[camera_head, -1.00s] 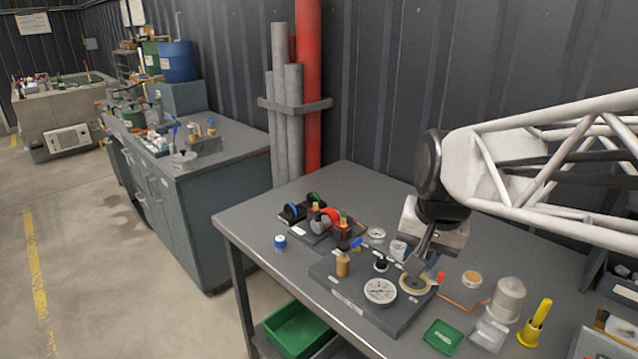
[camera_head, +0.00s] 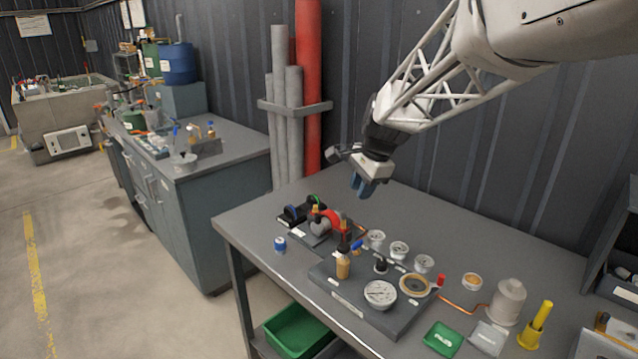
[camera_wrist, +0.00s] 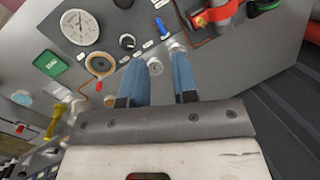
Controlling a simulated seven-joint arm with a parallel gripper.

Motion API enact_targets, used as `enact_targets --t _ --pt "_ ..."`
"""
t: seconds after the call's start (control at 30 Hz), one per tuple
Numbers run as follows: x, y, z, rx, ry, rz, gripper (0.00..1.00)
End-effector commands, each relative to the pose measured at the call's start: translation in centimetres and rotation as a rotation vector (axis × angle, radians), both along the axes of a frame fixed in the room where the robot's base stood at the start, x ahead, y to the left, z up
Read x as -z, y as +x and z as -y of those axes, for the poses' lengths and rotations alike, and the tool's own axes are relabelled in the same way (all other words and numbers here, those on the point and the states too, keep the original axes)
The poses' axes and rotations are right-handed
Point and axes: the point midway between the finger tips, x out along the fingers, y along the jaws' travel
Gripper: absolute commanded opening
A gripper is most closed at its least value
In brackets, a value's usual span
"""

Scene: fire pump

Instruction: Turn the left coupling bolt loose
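The pump unit (camera_head: 322,226) stands on a dark base at the table's left part, with a red curved part and brass-coloured tips. Its red parts (camera_wrist: 222,14) also show at the top of the wrist view. I cannot make out the left coupling bolt as a separate piece; it is too small or hidden. My gripper (camera_head: 364,186) hangs in the air above the back of the table, up and to the right of the pump unit. In the wrist view, its two blue fingers (camera_wrist: 169,72) are apart with nothing between them.
A blue-and-white cap (camera_head: 280,244) lies to the left. The table's back strip is clear. A wall stands behind.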

Motion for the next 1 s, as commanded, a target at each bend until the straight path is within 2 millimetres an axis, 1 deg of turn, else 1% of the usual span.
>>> enact_targets --t 0.03,0.2,0.47,0.7,0.8,0.9,1.0 --pt "0.6 1.4 -0.4 0.031 0.012 -0.013 0.27" --pt "2.1 5.7 -1.9 0.148 0.056 -0.055 0.27" --pt "5.1 12.1 -4.1 0.329 0.117 -0.126 0.27" --pt "8.5 17.6 -6.3 0.493 0.171 -0.197 0.27" --pt "9.8 19.4 -7.1 0.552 0.188 -0.223 0.27" --pt "10.9 20.8 -7.7 0.597 0.201 -0.243 0.27" --pt "11.6 21.7 -8.0 0.627 0.209 -0.256 0.27"
